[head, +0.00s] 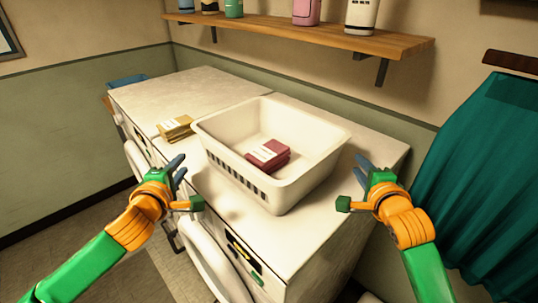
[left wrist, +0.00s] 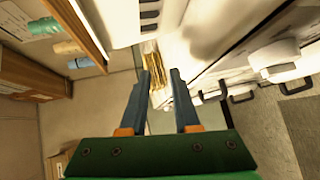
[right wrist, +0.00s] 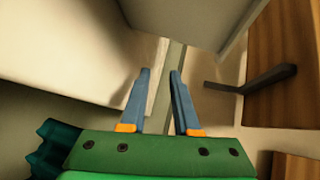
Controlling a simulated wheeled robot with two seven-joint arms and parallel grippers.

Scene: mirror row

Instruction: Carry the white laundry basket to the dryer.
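The white laundry basket (head: 284,190) stands upright on the white top of the nearer machine (head: 375,150) in the head view. A dark red folded item (head: 268,154) with a pale label lies inside it. My left gripper (head: 178,167) is open and empty, just off the basket's left side, near the machine's front edge. My right gripper (head: 364,166) is open and empty, just off the basket's right side. Both pairs of fingers show apart, in the left wrist view (left wrist: 157,75) and right wrist view (right wrist: 160,75). I cannot tell which machine is the dryer.
A second white machine (head: 185,88) stands beside the first, farther left. A yellow folded stack (head: 175,128) lies left of the basket. A wooden shelf (head: 290,32) with bottles hangs above. A teal curtain (head: 485,180) hangs at the right. The far machine's top is mostly clear.

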